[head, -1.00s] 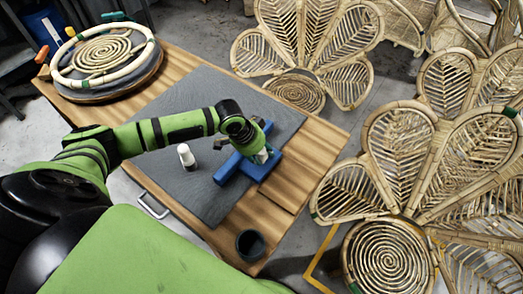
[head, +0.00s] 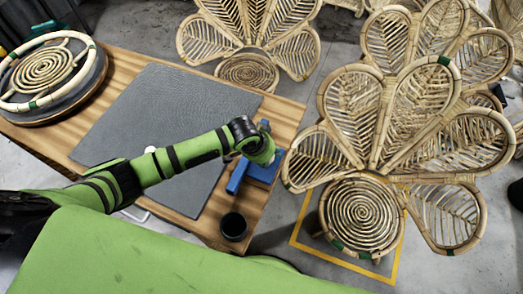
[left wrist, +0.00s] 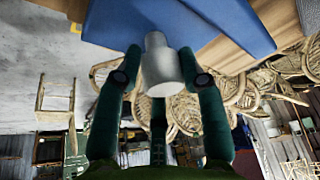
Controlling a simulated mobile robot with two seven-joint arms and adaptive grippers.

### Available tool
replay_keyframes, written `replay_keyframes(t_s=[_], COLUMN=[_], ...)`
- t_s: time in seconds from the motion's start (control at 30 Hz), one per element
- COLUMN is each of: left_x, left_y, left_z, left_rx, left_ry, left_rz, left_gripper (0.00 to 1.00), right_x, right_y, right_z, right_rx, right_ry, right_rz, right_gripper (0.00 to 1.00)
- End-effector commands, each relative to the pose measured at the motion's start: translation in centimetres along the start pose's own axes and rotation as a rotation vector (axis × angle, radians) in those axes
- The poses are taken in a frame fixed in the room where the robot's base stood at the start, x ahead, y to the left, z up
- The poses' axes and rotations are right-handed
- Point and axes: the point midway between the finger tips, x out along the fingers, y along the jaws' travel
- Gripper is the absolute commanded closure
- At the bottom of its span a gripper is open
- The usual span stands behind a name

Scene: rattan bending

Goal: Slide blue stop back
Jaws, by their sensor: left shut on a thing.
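The blue stop (head: 236,178) is a long bar with a block (head: 262,171) on its right side. It lies on the wooden strip between the grey mat and the table's right edge. My left gripper (head: 264,157) reaches down over it from the left and covers part of it. In the left wrist view, the fingers (left wrist: 160,75) are shut around a grey cylindrical knob (left wrist: 161,72). The knob meets the stop's blue surface (left wrist: 185,18). My right gripper is not in view.
The grey mat (head: 150,105) is mostly clear. A rattan ring with a spiral (head: 47,68) lies at the table's back left. A black cup (head: 233,227) stands near the front corner. Rattan chairs (head: 362,215) stand on the floor right of the wooden table (head: 285,118).

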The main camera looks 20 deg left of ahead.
Motion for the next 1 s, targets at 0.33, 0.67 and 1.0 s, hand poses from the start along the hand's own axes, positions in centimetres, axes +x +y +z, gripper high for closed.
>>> replay_keyframes(t_s=[0.33,0.67,1.0], left_x=[-0.3,-1.5,-8.4], left_y=[0.1,0.0,0.0], left_z=[-0.9,-0.6,-0.7], left_rx=[0.001,0.001,0.003], left_ry=[0.025,0.019,0.024], left_rz=[0.004,0.004,0.002], left_gripper=[0.40,0.40,0.40], right_x=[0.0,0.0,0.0], right_y=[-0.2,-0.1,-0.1], right_z=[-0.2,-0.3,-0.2], right_rx=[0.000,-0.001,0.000], right_ry=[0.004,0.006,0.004], right_rz=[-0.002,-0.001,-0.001], right_gripper=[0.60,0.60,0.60])
